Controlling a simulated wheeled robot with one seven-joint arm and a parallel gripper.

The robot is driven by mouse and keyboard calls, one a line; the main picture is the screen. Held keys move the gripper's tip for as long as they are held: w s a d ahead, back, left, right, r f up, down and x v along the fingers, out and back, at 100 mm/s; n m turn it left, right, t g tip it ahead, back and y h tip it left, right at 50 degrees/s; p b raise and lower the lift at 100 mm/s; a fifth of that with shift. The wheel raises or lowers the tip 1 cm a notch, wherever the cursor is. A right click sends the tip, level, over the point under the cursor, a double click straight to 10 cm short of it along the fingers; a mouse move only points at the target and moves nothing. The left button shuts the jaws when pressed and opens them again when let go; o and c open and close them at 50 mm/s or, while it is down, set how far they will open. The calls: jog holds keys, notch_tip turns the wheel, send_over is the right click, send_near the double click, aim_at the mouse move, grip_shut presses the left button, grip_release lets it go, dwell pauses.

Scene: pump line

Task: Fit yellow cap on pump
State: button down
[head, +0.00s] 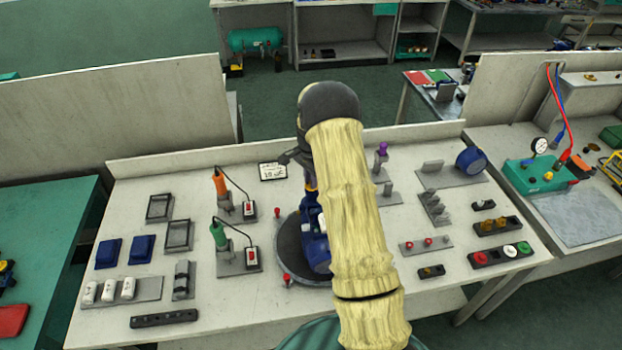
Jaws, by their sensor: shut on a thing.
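The pump (312,228) is a blue body standing on a dark round plate (288,262) in the middle of the bench. My pale-sleeved arm covers its right side. A dark part of my gripper (296,158) shows left of my wrist, above and behind the pump. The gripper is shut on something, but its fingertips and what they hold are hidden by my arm. I cannot make out a yellow cap on the pump. A dark holder (497,227) on the right bears small yellow-brown pieces. I cannot tell whether they are caps.
An orange-handled tool (220,184) and a green-handled tool (218,236) stand left of the plate. Red knobs (287,279) edge the plate. Blue bins (142,248) and white cylinders (108,290) are at left. A blue round part (471,161) and several holders stand at right.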

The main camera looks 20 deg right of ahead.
jog(key=shift+f, duration=0.25)
jog(key=c, duration=1.3)
grip_release()
jog(key=shift+r, duration=0.1)
jog(key=shift+r+p, duration=1.8)
jog(key=shift+r, duration=1.15)
jog(key=shift+r, duration=0.1)
notch_tip(320, 180, up, 17)
jog(key=b, duration=0.4)
jog(key=shift+r, duration=0.1)
